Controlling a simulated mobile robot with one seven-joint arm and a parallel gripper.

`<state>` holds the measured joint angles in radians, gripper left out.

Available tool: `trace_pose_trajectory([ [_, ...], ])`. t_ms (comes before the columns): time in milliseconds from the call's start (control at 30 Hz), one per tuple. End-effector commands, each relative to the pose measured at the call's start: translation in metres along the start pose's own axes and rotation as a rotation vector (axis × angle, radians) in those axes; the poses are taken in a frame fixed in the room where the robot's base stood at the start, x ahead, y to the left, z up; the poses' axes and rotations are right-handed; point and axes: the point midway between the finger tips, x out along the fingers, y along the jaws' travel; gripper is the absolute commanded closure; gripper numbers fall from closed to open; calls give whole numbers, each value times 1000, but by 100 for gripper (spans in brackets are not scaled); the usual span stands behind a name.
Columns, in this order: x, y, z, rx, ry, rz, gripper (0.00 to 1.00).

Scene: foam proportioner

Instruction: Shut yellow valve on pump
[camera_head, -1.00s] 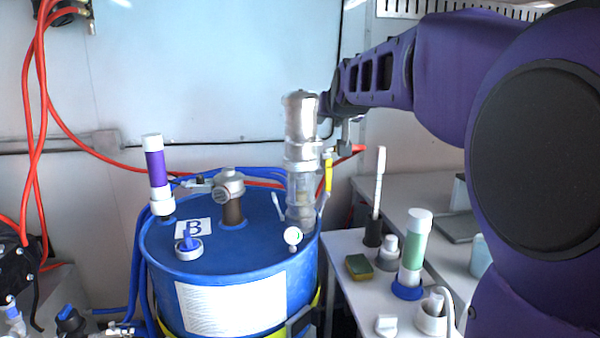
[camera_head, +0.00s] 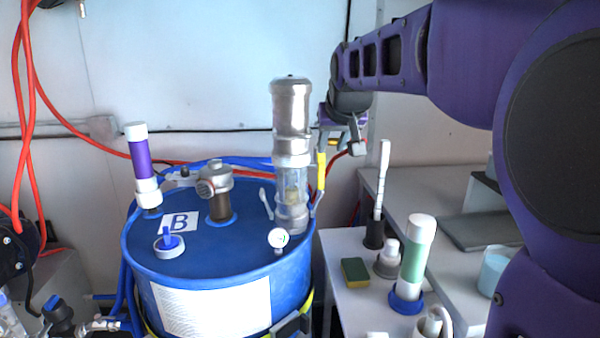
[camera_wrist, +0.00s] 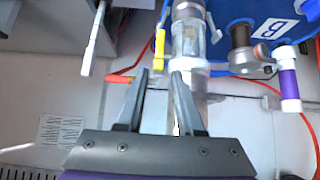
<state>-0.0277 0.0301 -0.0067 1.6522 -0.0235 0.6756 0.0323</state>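The pump is a silver cylinder (camera_head: 291,115) with a clear lower section, upright on the blue drum (camera_head: 205,265). The yellow valve handle (camera_head: 321,172) hangs upright along the pump's right side. My gripper (camera_head: 340,138) is just right of the pump, above and beside the yellow handle; its fingers are partly hard to make out there. I see no contact with the handle.
A brown fitting with a grey cap (camera_head: 216,190) and a purple-and-white tube (camera_head: 141,165) stand on the drum. A small gauge (camera_head: 278,238) sits at the pump's foot. Right of the drum, a table holds a sponge (camera_head: 355,271) and a green-and-white tube (camera_head: 415,255). Red hoses run behind.

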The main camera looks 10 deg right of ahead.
Motion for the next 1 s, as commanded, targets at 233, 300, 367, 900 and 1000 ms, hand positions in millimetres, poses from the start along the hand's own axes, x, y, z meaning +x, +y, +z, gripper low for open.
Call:
trace_pose_trajectory([
  [233, 45, 0, 1, 1, -3, 0, 64],
  [300, 60, 0, 1, 1, -3, 0, 64],
  [367, 74, 0, 1, 1, -3, 0, 64],
  [900, 163, 0, 0, 2, 2, -1, 64],
  [1000, 167, 0, 0, 2, 2, -1, 64],
])
